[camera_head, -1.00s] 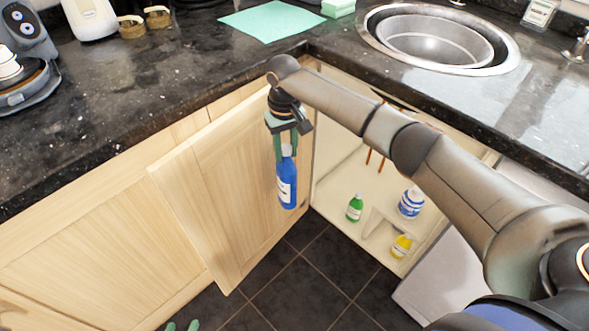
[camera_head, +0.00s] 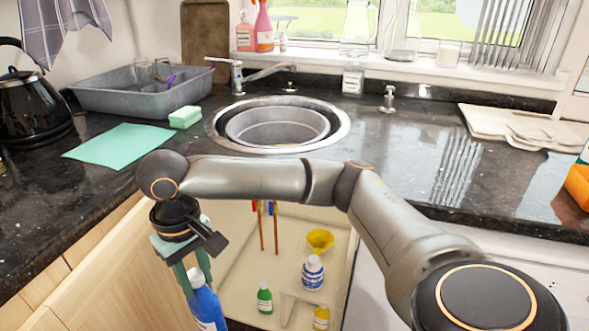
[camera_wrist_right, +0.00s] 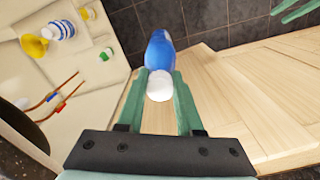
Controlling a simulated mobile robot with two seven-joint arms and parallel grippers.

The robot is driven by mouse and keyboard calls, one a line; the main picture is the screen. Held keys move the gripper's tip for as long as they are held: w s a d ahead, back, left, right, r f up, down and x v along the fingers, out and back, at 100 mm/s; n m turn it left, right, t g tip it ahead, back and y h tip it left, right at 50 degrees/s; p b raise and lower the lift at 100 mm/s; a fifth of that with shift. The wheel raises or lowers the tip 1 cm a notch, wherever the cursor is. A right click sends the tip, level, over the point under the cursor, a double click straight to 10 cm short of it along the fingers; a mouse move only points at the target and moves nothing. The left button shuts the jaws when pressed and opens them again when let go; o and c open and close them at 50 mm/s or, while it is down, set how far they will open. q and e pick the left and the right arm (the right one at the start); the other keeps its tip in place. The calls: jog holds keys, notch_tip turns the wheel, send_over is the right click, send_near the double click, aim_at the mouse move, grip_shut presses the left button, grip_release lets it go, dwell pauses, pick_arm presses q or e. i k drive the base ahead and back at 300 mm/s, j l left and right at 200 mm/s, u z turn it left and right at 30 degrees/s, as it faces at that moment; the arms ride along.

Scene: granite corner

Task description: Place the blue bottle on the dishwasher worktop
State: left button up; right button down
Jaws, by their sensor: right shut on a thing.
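The blue bottle (camera_head: 204,303) hangs roughly upright between the teal fingers of my right gripper (camera_head: 193,270), in front of the open cupboard and below counter height. In the right wrist view the bottle (camera_wrist_right: 160,52) has its white cap between the fingertips of this gripper (camera_wrist_right: 159,85), which is shut on it. The dark granite worktop (camera_head: 400,150) runs right of the sink, above a white appliance front (camera_head: 375,290). Teal fingertips of my left gripper (camera_wrist_right: 295,10) show at the top right of the wrist view, apart and empty.
The sink (camera_head: 275,125) is behind my right arm. Beige mats (camera_head: 525,127) and an orange item (camera_head: 578,185) lie on the right worktop; bare granite lies between mats and sink. An open cupboard door (camera_head: 110,275) and several cupboard bottles, including a green one (camera_head: 264,298), are close by.

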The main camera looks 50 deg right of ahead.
aim_at(426, 160)
jog(key=k+l+z, duration=1)
jog(key=l, duration=0.35)
jog(key=i+j, duration=0.05)
jog(key=i, duration=0.05)
